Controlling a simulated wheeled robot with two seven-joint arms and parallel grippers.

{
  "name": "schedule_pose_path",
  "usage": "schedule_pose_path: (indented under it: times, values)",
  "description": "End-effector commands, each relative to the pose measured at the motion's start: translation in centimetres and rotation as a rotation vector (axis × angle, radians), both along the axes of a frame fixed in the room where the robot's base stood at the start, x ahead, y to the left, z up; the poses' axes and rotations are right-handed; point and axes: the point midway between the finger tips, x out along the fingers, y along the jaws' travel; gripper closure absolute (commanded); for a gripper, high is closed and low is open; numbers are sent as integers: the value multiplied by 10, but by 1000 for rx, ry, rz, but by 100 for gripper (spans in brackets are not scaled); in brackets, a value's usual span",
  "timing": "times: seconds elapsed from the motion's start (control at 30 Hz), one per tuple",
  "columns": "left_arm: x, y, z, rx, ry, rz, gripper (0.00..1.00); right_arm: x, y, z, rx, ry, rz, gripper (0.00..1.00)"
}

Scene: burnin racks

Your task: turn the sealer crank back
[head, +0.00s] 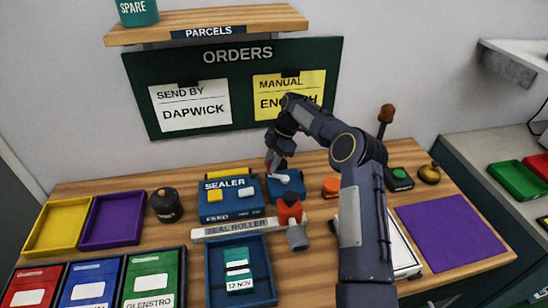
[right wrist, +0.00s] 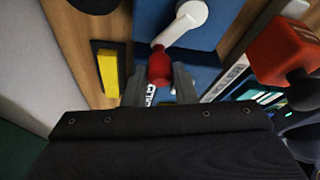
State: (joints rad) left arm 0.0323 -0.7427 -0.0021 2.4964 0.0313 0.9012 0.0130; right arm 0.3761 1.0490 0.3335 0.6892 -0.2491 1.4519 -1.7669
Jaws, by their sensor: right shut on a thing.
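The sealer (head: 232,212) is a blue box with a "SEALER" label, standing at the middle of the table. Beside it on the right is a blue block (head: 296,191) that carries the crank (head: 283,179). In the right wrist view the crank is a white arm (right wrist: 184,24) ending in a red knob (right wrist: 159,66). My right gripper (head: 275,163) reaches down over the crank. In the right wrist view its fingers (right wrist: 159,85) are on either side of the red knob and shut on it. My left gripper is not in view.
The seal roller bar (head: 235,230) and a blue tray (head: 213,285) with a dated parcel lie in front. A red-and-grey tool (head: 291,212) stands close to the crank block. An orange knob (head: 331,186) is to its right. The purple mat (head: 452,230) is bare.

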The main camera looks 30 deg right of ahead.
Motion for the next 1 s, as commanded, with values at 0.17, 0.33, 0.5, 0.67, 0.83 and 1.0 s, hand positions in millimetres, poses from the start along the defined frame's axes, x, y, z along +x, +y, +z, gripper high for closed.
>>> schedule_pose_path:
  times: [0.17,0.33,0.5,0.67,0.83,1.0]
  values:
    - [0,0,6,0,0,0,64,-5,6,2,0,0,162,98]
    - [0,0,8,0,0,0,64,-10,9,1,-1,0,297,98]
    - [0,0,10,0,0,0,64,-15,12,1,-1,-1,401,98]
    - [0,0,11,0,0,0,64,-18,13,1,-2,-1,468,98]
    - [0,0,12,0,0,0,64,-20,13,1,-2,-1,506,98]
    - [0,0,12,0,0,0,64,-20,13,0,-2,0,519,98]
